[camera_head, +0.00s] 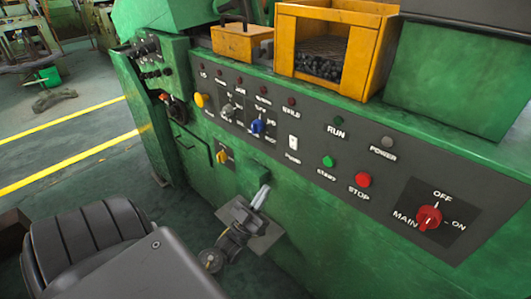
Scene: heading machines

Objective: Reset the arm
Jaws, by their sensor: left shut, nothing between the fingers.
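My left arm (85,240) comes in from the lower left, with a dark ribbed joint and a smooth grey link. My left gripper (262,196) shows low in the middle of the view, in front of the green machine's (205,160) lower face. Its light grey fingertips are together and point up toward the control panel (315,150). Nothing shows between them. They are below the panel's switches, and I cannot tell how far they are from the machine's surface. My right gripper is not in view.
The panel carries a blue knob (257,126), a green start button (328,161), a red stop button (363,180) and a red main switch (429,217). A yellow bin (368,55) holds dark small parts. Floor with yellow lines (70,159) is open at left.

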